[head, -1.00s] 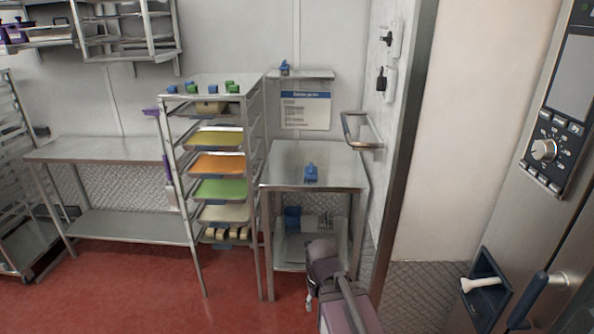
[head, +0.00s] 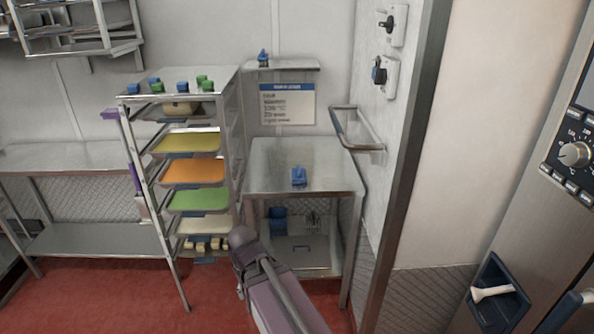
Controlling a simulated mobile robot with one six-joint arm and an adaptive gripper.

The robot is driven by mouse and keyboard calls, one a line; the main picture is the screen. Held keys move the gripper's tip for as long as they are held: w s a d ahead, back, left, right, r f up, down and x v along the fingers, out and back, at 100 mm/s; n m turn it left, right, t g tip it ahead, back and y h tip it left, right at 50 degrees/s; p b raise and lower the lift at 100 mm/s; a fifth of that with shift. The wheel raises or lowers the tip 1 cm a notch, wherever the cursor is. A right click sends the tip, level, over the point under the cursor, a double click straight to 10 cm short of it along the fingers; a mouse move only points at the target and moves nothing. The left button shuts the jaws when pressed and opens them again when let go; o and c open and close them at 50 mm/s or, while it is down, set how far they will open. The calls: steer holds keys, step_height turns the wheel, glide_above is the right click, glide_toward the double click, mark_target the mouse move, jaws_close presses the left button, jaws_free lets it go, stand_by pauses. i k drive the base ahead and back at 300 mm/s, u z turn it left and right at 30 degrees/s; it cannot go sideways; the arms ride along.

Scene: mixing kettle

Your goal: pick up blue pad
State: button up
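A small blue object (head: 299,176), possibly the blue pad, sits on the bare top of the small steel table (head: 270,162). Another small blue item (head: 263,57) sits on the wall shelf above. Several small blue and green pieces (head: 154,85) lie on top of the tray rack. I cannot tell for certain which blue thing is the pad. My arm rises from the bottom of the head view, in front of the small table and well below its top. My gripper itself does not show.
The rack (head: 232,80) holds yellow, orange and green trays, left of the small table. A wall rail (head: 352,130) juts out at the table's right. A door frame edge (head: 405,140) and a control panel (head: 575,155) stand to the right. Red floor (head: 100,290) is clear at lower left.

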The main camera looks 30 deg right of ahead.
mark_target(298, 173)
steer(key=z, duration=0.35)
steer(key=i, duration=0.9)
steer(key=z, duration=0.5)
